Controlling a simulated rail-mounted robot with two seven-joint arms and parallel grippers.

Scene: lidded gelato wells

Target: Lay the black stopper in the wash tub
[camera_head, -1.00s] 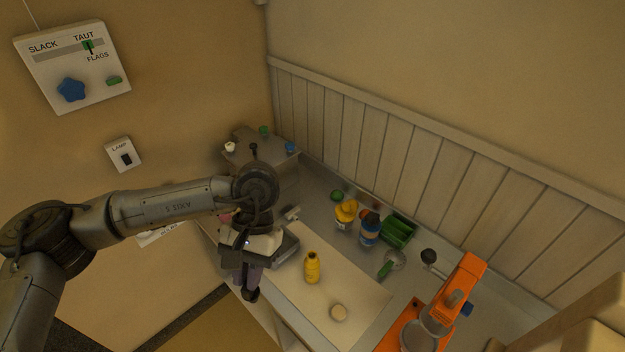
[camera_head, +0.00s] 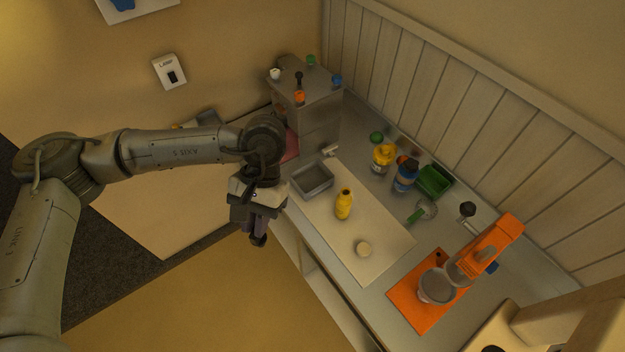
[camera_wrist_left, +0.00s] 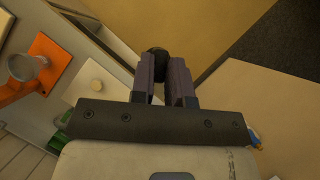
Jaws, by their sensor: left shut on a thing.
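The wash tub looks to be the grey rectangular open tub (camera_head: 312,181) at the left end of the pale board in the head view. It looks empty. My left gripper (camera_head: 259,226) points down beside the counter's front edge, to the lower left of the tub and apart from it. It is shut on the black stopper (camera_head: 258,240), whose dark rounded end shows below the fingers. In the left wrist view the stopper (camera_wrist_left: 157,57) sits between the tips of the purplish fingers of my left gripper (camera_wrist_left: 164,75). My right gripper is not in view.
A yellow bottle (camera_head: 344,205) and a round pale lid or puck (camera_head: 363,249) stand on the board (camera_head: 385,240). Behind are a blue jar (camera_head: 405,177), a yellow-topped jar (camera_head: 383,157) and a green bin (camera_head: 434,181). An orange machine (camera_head: 485,250) stands right; a grey cabinet (camera_head: 320,115) stands behind the tub.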

